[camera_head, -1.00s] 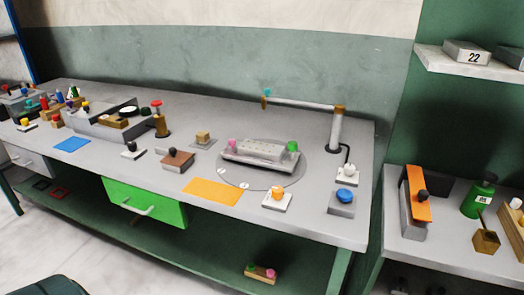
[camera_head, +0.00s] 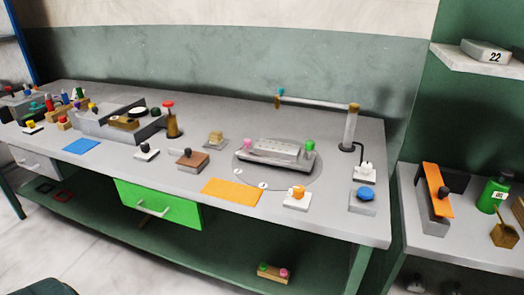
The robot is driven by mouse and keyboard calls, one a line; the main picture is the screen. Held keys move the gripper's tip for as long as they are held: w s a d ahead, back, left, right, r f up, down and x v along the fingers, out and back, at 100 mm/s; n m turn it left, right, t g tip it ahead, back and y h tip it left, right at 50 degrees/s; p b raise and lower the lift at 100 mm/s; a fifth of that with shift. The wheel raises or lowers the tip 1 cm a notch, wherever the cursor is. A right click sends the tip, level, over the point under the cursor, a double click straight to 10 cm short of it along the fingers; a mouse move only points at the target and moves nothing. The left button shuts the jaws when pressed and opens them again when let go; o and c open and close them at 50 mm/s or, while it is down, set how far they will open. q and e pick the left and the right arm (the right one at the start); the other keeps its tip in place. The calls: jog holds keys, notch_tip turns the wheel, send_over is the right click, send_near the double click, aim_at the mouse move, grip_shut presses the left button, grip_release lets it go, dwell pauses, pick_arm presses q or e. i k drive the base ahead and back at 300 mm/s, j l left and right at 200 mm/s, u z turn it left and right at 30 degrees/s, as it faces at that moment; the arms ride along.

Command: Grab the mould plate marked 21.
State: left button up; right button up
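A grey block marked 22 (camera_head: 485,52) sits on the wall shelf at the upper right. No plate marked 21 can be read in this view. A grey plate-like fixture (camera_head: 270,153) with a row of small marks on top, a pink knob and a green knob lies on the round disc on the bench; no number on it can be read. Neither of my grippers is in view.
The grey bench (camera_head: 345,207) carries an orange mat (camera_head: 232,192), a blue mat (camera_head: 81,146), several knobbed blocks and a post with a horizontal arm (camera_head: 318,103). A green drawer (camera_head: 158,205) is in its front. A side table (camera_head: 415,205) stands at right.

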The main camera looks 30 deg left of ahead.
aim_at(267, 148)
jog(key=k+j, duration=0.15)
jog(key=j, duration=0.25)
jog(key=k+j, duration=0.15)
jog(key=j, duration=0.2)
jog(key=k+j, duration=0.2)
jog(key=j, duration=0.2)
jog(key=k+j, duration=0.15)
jog(key=j, duration=0.25)
jog(key=u, duration=0.05)
